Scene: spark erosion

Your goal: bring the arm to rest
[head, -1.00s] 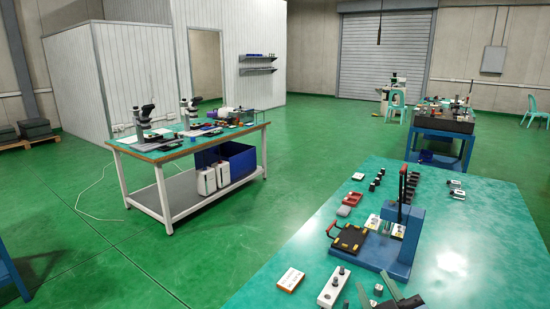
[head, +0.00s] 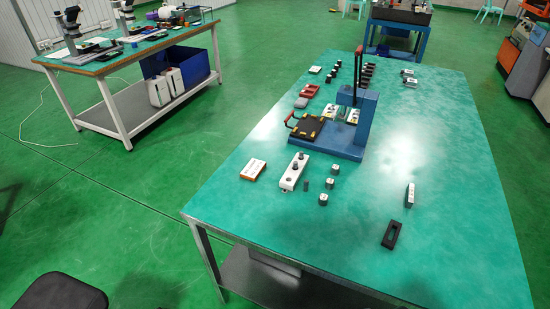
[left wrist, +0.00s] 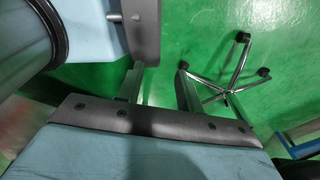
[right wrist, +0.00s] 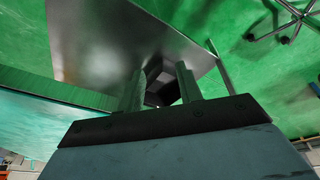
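Neither gripper shows in the head view. In the left wrist view my left gripper (left wrist: 160,85) is open, its two fingers apart with only green floor between them. In the right wrist view my right gripper (right wrist: 161,85) is open, its fingers apart. A dark box-like thing shows between and beyond those fingers; I see no grip on it. The green-topped table (head: 280,215) fills the middle of the head view. On it stand a blue press (head: 352,130), a black plate fixture (head: 307,128), a white block with knobs (head: 293,172) and small grey blocks (head: 330,181).
A black slotted block (head: 391,235) and an upright white piece (head: 409,195) stand near the table's right side. A dark rounded seat (head: 60,292) is at lower left. A chair base (left wrist: 232,80) stands on the floor. Another workbench (head: 125,60) is at upper left, with open floor between.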

